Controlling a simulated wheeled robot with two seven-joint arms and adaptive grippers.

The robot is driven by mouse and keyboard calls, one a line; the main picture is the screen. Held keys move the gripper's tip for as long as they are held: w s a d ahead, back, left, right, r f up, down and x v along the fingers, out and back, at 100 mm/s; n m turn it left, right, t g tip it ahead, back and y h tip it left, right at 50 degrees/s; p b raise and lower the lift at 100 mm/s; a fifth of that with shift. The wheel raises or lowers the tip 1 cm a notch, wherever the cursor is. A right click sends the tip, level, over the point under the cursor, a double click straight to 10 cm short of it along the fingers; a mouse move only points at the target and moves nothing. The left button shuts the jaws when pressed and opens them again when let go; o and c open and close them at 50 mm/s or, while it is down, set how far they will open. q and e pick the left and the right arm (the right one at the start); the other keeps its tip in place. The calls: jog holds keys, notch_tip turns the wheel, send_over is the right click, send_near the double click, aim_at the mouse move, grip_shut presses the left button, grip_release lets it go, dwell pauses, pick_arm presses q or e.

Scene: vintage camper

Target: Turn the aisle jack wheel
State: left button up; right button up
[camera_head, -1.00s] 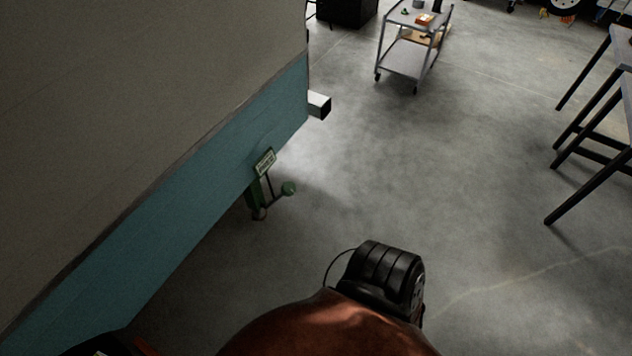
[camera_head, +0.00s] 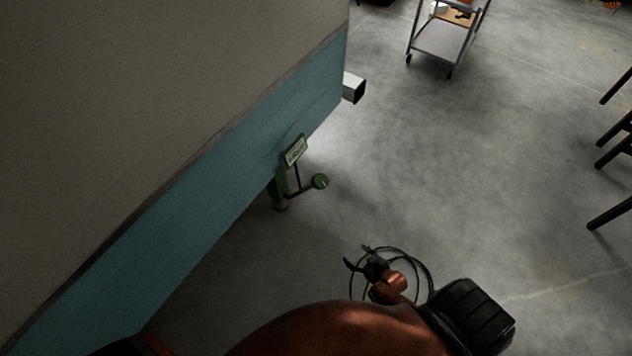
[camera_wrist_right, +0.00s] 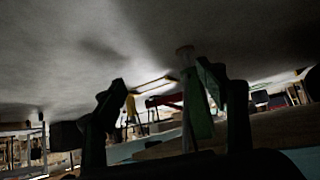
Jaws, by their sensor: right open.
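A green jack (camera_head: 280,187) stands on the floor under the lower edge of the teal camper side. A small label plate (camera_head: 296,150) is at its top. Its green round wheel or knob (camera_head: 320,181) sticks out to the right on a thin dark arm. My right gripper (camera_head: 358,258) is open and empty, below and right of the wheel and apart from it. In the right wrist view, which looks upside down, the open fingers (camera_wrist_right: 163,80) show with the green jack (camera_wrist_right: 197,108) behind the right finger; the wheel cannot be made out there. My left gripper is not in view.
The camper wall (camera_head: 180,200) fills the left, with a square metal tube end (camera_head: 354,87) jutting out. A metal cart (camera_head: 447,40) stands at the top. Dark table or stool legs (camera_head: 612,150) are at the right edge. The floor between is clear.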

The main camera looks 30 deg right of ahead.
jog(key=w+d+r+t+b, duration=0.1)
jog(key=w+r+t+b, duration=0.1)
jog(key=w+r, duration=0.35)
jog(key=w+d+r+t+b, duration=0.1)
jog(key=w+r+t+b, duration=0.15)
jog(key=w, duration=0.65)
jog(key=m+t+b, duration=0.2)
jog(key=t+b, duration=0.1)
jog(key=t, duration=0.1)
send_near(323, 183)
jog(key=w, duration=0.4)
jog(key=shift+w, duration=0.15)
jog(key=w+b, duration=0.2)
jog(key=w, duration=0.4)
jog(key=shift+w+r, duration=0.15)
jog(key=shift+w+d+r, duration=0.1)
jog(key=shift+w, duration=0.65)
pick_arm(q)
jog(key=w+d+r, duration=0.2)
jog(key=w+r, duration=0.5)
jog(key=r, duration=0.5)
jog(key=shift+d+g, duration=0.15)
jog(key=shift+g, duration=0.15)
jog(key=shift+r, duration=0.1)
pick_arm(e)
jog(key=c, duration=1.2)
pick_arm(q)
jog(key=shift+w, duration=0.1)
pick_arm(e)
jog(key=shift+o, duration=0.2)
